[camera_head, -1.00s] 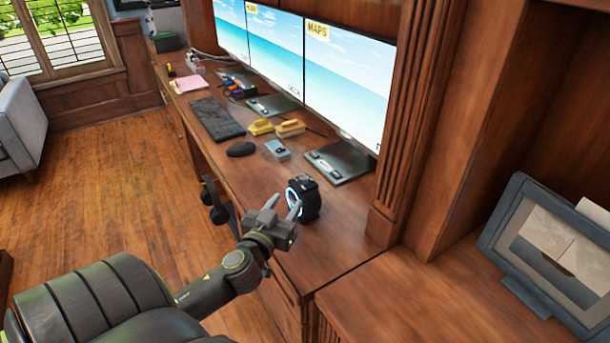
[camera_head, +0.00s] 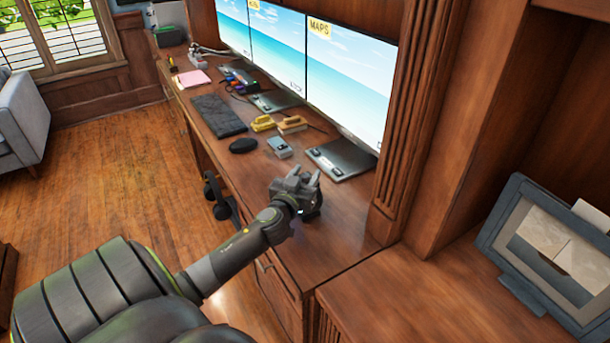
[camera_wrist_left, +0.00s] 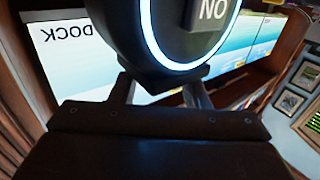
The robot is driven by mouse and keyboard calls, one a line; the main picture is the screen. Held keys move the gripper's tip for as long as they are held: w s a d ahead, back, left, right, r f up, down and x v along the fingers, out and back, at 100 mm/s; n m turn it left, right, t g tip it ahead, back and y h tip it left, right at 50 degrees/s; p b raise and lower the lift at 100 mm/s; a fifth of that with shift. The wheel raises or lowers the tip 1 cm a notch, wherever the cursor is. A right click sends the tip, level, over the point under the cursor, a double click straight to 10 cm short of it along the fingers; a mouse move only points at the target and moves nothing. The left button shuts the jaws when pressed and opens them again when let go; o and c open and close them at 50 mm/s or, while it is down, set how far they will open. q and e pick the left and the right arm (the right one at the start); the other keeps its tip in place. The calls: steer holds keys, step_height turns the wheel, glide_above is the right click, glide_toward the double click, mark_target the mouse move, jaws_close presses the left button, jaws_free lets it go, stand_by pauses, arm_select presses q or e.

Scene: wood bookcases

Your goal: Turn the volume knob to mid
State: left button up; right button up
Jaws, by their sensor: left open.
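The volume knob (camera_wrist_left: 165,25) is a round black device with a glowing white-blue ring and a grey block on its face lettered "NO" as seen in the left wrist view. In the head view the knob (camera_head: 314,208) stands on the desk, mostly hidden behind my gripper. My left gripper (camera_head: 300,183) is open, right at the knob. In the left wrist view my gripper's fingers (camera_wrist_left: 160,88) reach toward the lower part of the ring, one on each side. I cannot tell whether they touch it. My right gripper is out of view.
The wooden desk (camera_head: 345,212) holds a mouse (camera_head: 243,146), a keyboard (camera_head: 219,115), a small grey-blue box (camera_head: 280,147) and yellow items (camera_head: 263,123). Monitors (camera_head: 345,75) stand along the back. A fluted wooden pillar (camera_head: 403,140) rises right of the knob. A framed screen (camera_head: 550,245) stands further right.

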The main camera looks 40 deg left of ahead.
arm_select(q)
steer(key=shift+c, duration=0.3)
jaws_close()
steer(key=shift+f+h, duration=0.1)
steer(key=shift+h, duration=0.2)
